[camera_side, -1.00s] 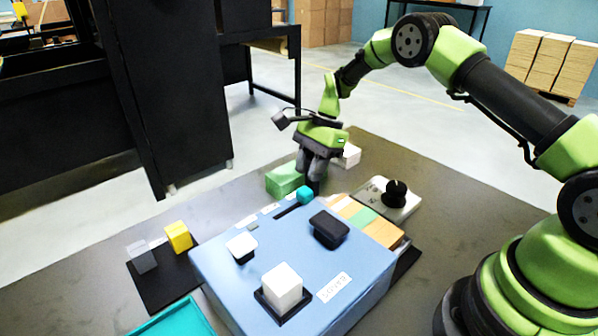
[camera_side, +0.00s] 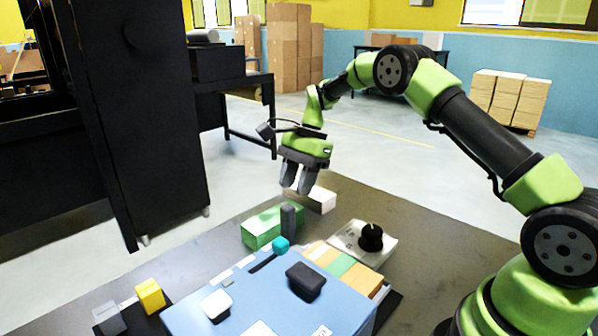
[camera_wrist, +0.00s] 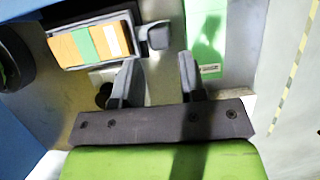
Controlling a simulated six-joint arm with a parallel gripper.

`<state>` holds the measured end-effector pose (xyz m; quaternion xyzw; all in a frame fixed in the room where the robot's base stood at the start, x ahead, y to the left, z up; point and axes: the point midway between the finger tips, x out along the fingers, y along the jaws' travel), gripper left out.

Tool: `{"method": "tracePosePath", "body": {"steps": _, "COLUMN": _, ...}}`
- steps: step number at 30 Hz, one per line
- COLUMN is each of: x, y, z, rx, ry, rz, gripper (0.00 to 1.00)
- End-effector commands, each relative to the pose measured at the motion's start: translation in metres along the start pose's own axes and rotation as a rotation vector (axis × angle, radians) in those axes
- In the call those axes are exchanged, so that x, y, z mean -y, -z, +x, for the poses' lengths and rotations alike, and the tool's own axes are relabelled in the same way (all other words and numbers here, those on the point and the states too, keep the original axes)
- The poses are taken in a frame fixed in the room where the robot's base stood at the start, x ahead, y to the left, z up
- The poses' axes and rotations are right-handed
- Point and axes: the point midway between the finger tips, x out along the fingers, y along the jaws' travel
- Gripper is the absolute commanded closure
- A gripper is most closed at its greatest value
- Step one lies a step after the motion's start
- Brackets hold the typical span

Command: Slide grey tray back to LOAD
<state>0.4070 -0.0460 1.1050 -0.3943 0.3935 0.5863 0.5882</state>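The grey tray (camera_wrist: 95,64) shows in the wrist view with orange, green and white pieces in it. A grey upright post (camera_wrist: 156,36) stands at its right end. In the side view, the post (camera_side: 291,219) rises beside the blue box, in front of the green block; the tray's rim is mostly hidden there. My gripper (camera_side: 296,190) is above the post, apart from it, with its fingers pointing down. The wrist view shows the gripper (camera_wrist: 158,75) with a clear gap between its fingers and nothing held. I cannot read a LOAD mark.
The blue box (camera_side: 255,300) fills the front, with a teal knob (camera_side: 281,244) and a black pad (camera_side: 306,281) on top. A green block (camera_side: 262,229) and a white block (camera_side: 320,199) lie behind. A black dial (camera_side: 370,237) stands at right. A yellow cube (camera_side: 150,295) is at left.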

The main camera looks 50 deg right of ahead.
Motion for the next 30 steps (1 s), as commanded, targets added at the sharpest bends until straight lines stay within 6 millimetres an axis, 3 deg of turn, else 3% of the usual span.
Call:
{"method": "tracePosePath", "body": {"steps": 6, "x": 0.000, "y": 0.001, "z": -0.025, "rx": -0.001, "ry": 0.002, "rz": -0.001, "gripper": 0.62}}
{"method": "tracePosePath", "body": {"steps": 19, "x": -0.001, "y": -0.004, "z": -0.032, "rx": -0.006, "ry": 0.006, "rz": -0.018, "gripper": 0.62}}
{"method": "tracePosePath", "body": {"steps": 25, "x": -0.018, "y": -0.039, "z": -0.075, "rx": -0.066, "ry": 0.072, "rz": -0.196, "gripper": 0.62}}
{"method": "tracePosePath", "body": {"steps": 30, "x": -0.058, "y": -0.080, "z": -0.118, "rx": -0.149, "ry": 0.150, "rz": -0.434, "gripper": 0.62}}
